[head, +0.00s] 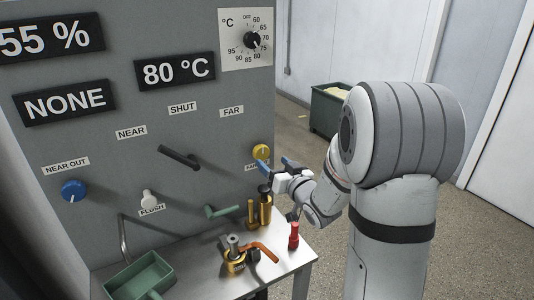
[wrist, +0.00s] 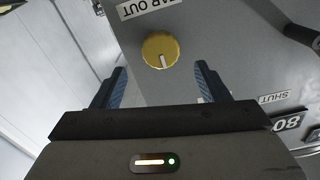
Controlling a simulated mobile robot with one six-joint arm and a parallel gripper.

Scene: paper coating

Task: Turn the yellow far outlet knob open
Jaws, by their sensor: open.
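The yellow far outlet knob (head: 261,152) sits on the right part of the grey panel, partly over its "FAR OUT" label, which my gripper partly hides in the head view. In the wrist view the yellow knob (wrist: 160,50) shows whole, with a pale pointer mark toward the bottom of the picture. My gripper (head: 274,164) is open just in front of the knob. In the wrist view my gripper's two blue fingers (wrist: 161,78) stand apart, with the knob centred beyond their tips. I see no contact with the knob.
The blue near outlet knob (head: 73,190) is at the panel's left. A black lever (head: 180,157) and a green handle (head: 222,211) stick out from the panel.

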